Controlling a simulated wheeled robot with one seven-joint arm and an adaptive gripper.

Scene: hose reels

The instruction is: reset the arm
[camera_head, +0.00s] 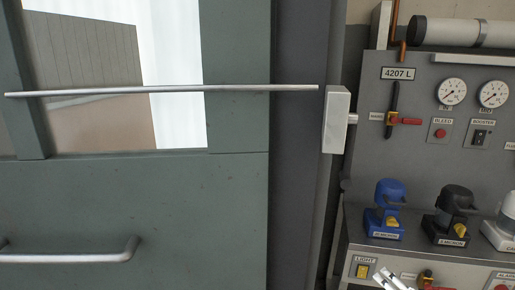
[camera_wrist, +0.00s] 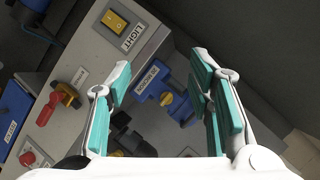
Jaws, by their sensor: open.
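My gripper (camera_wrist: 163,78) shows in the wrist view with its two teal-padded fingers spread wide apart. It is open and nothing is held between the fingers.
A grey-green door (camera_head: 130,215) with a long bar (camera_head: 220,88) fills the left. A red knob (camera_wrist: 28,158) shows at lower left.

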